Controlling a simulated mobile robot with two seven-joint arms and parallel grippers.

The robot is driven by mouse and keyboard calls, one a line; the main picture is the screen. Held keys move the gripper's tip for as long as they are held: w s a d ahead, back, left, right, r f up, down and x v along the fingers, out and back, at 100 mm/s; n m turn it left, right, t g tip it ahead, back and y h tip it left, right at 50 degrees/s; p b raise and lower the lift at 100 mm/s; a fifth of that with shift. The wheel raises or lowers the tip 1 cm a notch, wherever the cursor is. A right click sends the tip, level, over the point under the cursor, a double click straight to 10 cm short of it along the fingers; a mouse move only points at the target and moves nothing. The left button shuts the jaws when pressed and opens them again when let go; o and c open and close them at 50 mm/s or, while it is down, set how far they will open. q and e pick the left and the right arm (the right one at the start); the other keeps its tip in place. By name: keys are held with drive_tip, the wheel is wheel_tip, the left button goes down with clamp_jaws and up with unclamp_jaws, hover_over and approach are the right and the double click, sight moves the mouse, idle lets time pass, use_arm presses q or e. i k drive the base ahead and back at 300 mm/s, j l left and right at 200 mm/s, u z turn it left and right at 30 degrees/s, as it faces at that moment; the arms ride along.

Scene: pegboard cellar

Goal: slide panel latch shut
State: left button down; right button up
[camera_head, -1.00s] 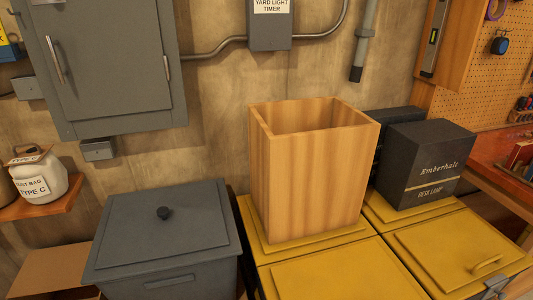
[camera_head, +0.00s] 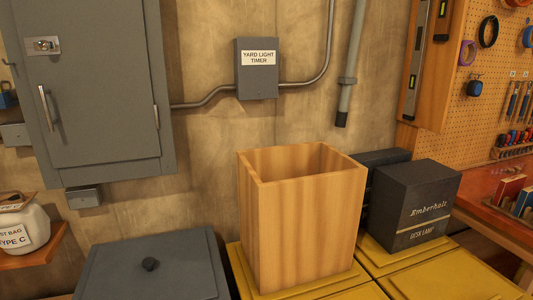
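A grey electrical panel (camera_head: 100,95) hangs on the wall at the upper left, its door closed against the frame as far as I can see. A small metal latch (camera_head: 43,46) sits on the door's upper left part; its exact slide position is too small to tell. A long vertical handle (camera_head: 45,108) is below it on the door's left side. Neither of my grippers shows in this view.
An open wooden box (camera_head: 300,225) stands on yellow cabinets (camera_head: 390,250) in front of the wall. A grey lidded bin (camera_head: 150,270) is below the panel. A black desk lamp box (camera_head: 415,205) is at the right. A grey timer box (camera_head: 257,68) and conduit are right of the panel.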

sight(43, 45)
drive_tip(key=l+u, duration=0.15)
drive_tip(key=u, duration=0.7)
drive_tip(key=j+u, duration=0.15)
drive_tip(key=u, duration=0.35)
